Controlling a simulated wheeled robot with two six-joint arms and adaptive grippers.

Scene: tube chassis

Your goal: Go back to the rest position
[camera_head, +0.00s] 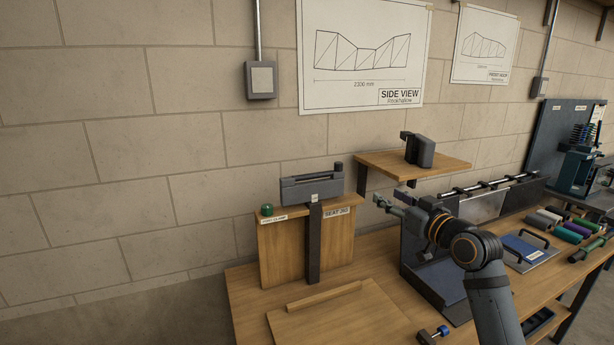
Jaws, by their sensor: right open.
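My right gripper (388,203) is in the air above the wooden workbench (250,310), its arm coming up from the lower right. Its fingers point left and are apart, with nothing seen between them. It shows in front of a dark grey angled fixture (432,282), and I cannot tell whether it touches it. My left gripper is not in view.
A wooden panel (282,250) with a dark upright post and grey holder (312,188) stands left of the gripper. A wooden shelf (450,167) with a dark device (420,151) is behind it. Coloured cylinders (565,232) and a blue plate (524,248) lie to the right.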

